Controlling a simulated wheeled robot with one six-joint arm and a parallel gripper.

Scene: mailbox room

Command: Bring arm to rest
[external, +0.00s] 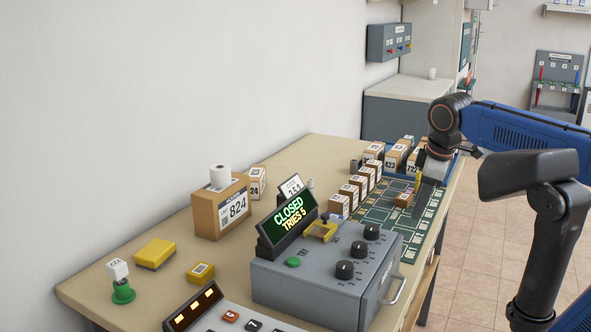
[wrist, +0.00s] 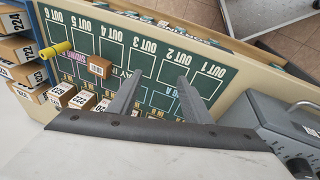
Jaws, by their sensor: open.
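My gripper (external: 420,208) points down over the green sorting mat (external: 372,215) at the right side of the table. In the wrist view my gripper (wrist: 161,80) has its two fingers spread apart, with only the mat showing between them. A small brown box (external: 403,199) lies on the mat close to the gripper; it also shows in the wrist view (wrist: 100,67), left of the fingers and apart from them. My arm reaches in from the right. I cannot tell the exact height of the fingertips above the mat.
A grey control box (external: 320,285) with knobs and a sign (external: 287,223) reading "CLOSED TRIES 5" stands in front of the mat. Small numbered boxes (external: 350,194) line the mat's left side. A yellow cylinder (wrist: 55,49) stands near the brown box. Floor (external: 490,215) is open at right.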

